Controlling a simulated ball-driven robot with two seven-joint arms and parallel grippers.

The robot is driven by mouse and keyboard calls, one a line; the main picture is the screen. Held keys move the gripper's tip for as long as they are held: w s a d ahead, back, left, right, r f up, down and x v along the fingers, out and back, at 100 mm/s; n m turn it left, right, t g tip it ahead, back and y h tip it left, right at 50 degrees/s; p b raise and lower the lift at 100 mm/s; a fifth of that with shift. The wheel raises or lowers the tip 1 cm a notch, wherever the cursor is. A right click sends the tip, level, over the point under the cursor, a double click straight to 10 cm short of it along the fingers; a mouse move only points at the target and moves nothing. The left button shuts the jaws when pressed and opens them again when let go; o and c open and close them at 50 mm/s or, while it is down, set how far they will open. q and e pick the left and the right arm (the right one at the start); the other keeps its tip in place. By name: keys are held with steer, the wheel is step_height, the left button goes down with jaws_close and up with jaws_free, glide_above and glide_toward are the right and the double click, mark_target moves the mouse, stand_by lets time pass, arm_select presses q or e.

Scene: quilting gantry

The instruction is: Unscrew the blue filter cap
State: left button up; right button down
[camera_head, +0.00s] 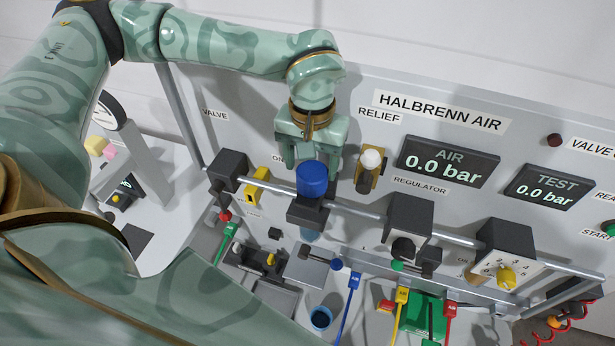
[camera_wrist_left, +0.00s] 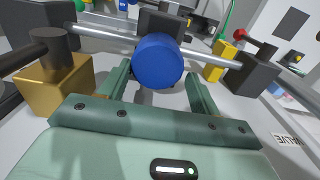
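The blue filter cap (camera_head: 313,180) sits on top of a dark filter block (camera_head: 308,213) on the grey pipe. In the left wrist view the blue cap (camera_wrist_left: 158,61) lies around the fingertips of my left gripper (camera_wrist_left: 157,80), with a gap visible on the right finger's side. I cannot tell whether the left finger touches it. The fingers are not closed on the cap. My right gripper is not in view.
The grey pipe (camera_head: 360,210) runs across the front of the panel. A white-topped relief valve (camera_head: 371,160) stands close to the right of my left gripper, and a yellow valve handle (camera_head: 257,186) to the left. The AIR display (camera_head: 447,162) reads 0.0 bar.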

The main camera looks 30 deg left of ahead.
arm_select(q)
steer(key=shift+w+d+r, duration=0.1)
steer(key=shift+w+r, duration=0.05)
steer(key=shift+w, duration=0.15)
steer(key=c, duration=0.5)
steer(key=shift+d, duration=0.15)
steer(key=shift+c, duration=1)
steer(key=shift+n+b, duration=0.35)
steer(key=shift+n, duration=0.35)
steer(key=shift+c, duration=0.5)
steer(key=shift+n, duration=0.6)
steer(key=shift+c, duration=1.2)
steer(key=shift+a+n+b, duration=0.2)
steer(key=shift+n+b, duration=0.2)
steer(key=shift+n, duration=0.2)
steer(key=shift+c, duration=0.2)
steer(key=shift+r, duration=0.1)
